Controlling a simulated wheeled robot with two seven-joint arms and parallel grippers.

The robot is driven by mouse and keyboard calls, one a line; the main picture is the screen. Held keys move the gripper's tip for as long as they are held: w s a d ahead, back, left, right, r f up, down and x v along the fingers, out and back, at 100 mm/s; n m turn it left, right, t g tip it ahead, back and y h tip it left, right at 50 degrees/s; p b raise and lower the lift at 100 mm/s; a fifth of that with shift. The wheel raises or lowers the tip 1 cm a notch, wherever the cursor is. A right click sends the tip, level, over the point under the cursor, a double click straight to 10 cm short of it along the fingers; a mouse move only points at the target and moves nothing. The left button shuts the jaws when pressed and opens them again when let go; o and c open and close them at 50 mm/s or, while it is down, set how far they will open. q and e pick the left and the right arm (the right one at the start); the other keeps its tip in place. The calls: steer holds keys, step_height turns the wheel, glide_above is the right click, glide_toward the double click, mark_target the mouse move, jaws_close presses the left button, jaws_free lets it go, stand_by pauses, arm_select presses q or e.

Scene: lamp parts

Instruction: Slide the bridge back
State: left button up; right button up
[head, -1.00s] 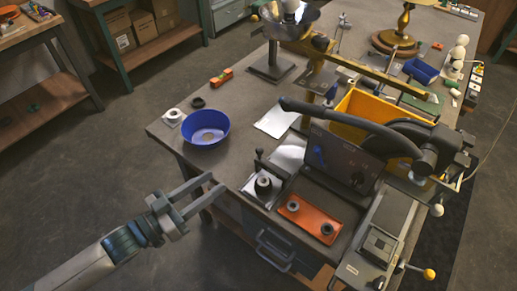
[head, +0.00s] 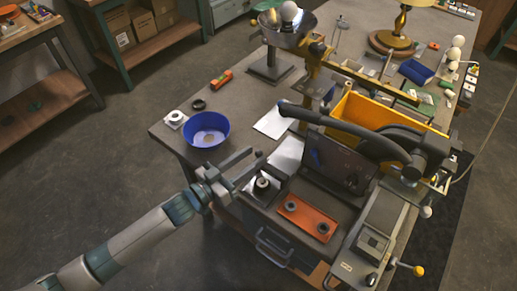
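A brass-coloured beam (head: 365,78), which looks like the bridge, runs from beside the metal bowl toward the yellow bin at the right. A dark machine with a tilted panel (head: 340,160) and a long curved black handle (head: 345,128) stands in front of it. My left gripper (head: 257,157) is over the near-left table edge, beside the machine's front-left corner. Its two fingers are apart, with nothing clearly seen between them. They overlap a small dark knobbed post there, and I cannot tell whether they touch it. My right gripper is not in view.
A blue bowl (head: 208,130) stands left of the gripper, near the table edge. An orange tray (head: 307,220) with two dark round parts lies in front of the panel. A yellow bin (head: 385,118) stands behind the machine. A white sheet (head: 272,124) lies behind the gripper.

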mark_target(259, 153)
arm_select(q)
steer(key=shift+p+x, duration=0.35)
steer(key=shift+x, duration=1.35)
steer(key=shift+c, duration=0.3)
jaws_close()
steer(key=shift+w+a+b+x, duration=0.15)
steer(key=shift+b+x, duration=0.1)
steer(key=shift+x, duration=0.85)
steer(key=shift+w+a+b+x, duration=0.15)
steer(key=shift+b+x, duration=0.1)
steer(key=shift+x, duration=0.8)
steer(key=shift+r, duration=0.15)
steer(key=shift+o, duration=0.3)
jaws_free()
steer(key=shift+w+d, duration=0.1)
steer(key=shift+w, duration=0.05)
